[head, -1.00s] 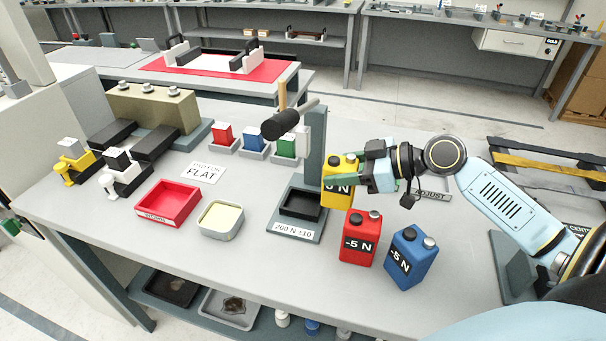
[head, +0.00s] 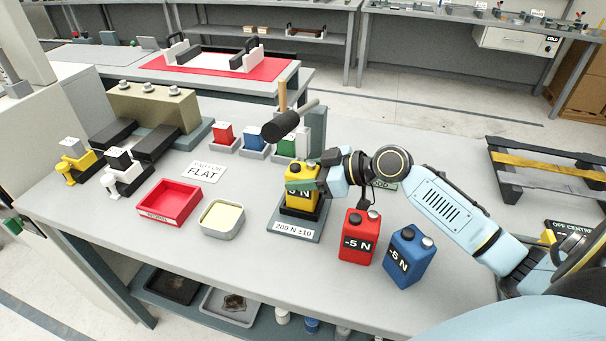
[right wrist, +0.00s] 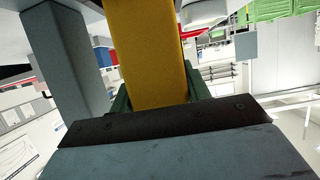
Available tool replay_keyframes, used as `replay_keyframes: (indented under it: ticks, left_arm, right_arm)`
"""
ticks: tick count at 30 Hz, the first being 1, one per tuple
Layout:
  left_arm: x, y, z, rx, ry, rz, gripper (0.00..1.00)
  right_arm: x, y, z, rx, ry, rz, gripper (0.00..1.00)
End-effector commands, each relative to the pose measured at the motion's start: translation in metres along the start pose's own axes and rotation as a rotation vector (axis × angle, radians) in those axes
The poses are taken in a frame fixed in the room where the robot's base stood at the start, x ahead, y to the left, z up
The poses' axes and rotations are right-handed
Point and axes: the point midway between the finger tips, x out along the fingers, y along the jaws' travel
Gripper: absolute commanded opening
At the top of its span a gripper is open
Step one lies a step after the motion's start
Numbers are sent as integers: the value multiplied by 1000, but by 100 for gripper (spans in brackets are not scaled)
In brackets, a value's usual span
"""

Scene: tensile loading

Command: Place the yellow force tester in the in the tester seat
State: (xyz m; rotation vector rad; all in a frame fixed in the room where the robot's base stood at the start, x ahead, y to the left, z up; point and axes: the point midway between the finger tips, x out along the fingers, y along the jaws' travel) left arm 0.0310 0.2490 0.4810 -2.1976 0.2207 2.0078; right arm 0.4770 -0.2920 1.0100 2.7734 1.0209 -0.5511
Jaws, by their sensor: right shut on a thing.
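The yellow force tester (head: 303,196), marked "5 N", is upright at the black tester seat (head: 301,213) on the grey base labelled "200 N ±10". It is over or in the seat; I cannot tell whether its bottom rests inside, as the seat's inside is hidden. My right gripper (head: 308,180) is shut on it from the right side. In the right wrist view the yellow tester (right wrist: 147,50) fills the space between the fingers. My left gripper is not in view.
A red can (head: 358,236) and a blue can (head: 410,257) marked "-5 N" stand just right of the seat. A black-headed mallet (head: 281,126) is behind it. A red tray (head: 170,202) and a grey tray (head: 222,217) lie left. Small red, blue and green blocks stand behind.

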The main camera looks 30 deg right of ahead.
Motion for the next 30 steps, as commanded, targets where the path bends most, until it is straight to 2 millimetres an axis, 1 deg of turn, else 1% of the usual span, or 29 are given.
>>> replay_keyframes:
  ticks: [5, 6, 10, 18, 21, 23, 26, 30]
  left_arm:
    - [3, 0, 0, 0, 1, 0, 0]
    - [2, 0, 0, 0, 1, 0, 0]
    - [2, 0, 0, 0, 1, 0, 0]
    - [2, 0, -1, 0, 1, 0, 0]
    - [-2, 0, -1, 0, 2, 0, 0]
    - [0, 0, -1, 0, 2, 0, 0]
    - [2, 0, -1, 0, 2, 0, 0]
    - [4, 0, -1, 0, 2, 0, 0]
  right_arm:
    - [1, 0, 2, -1, 2, 1, 16]
    - [1, 0, 2, 0, 0, 0, 51]
    - [0, 0, 2, 0, 0, 0, 68]
    - [0, 0, 1, 0, 0, 0, 69]
    - [-1, 0, -2, 0, 0, 0, 69]
    - [-7, 0, 1, 1, -2, 0, 69]
    - [-22, 0, 2, 0, -4, 1, 69]
    - [-50, 0, 3, 2, -5, 0, 69]
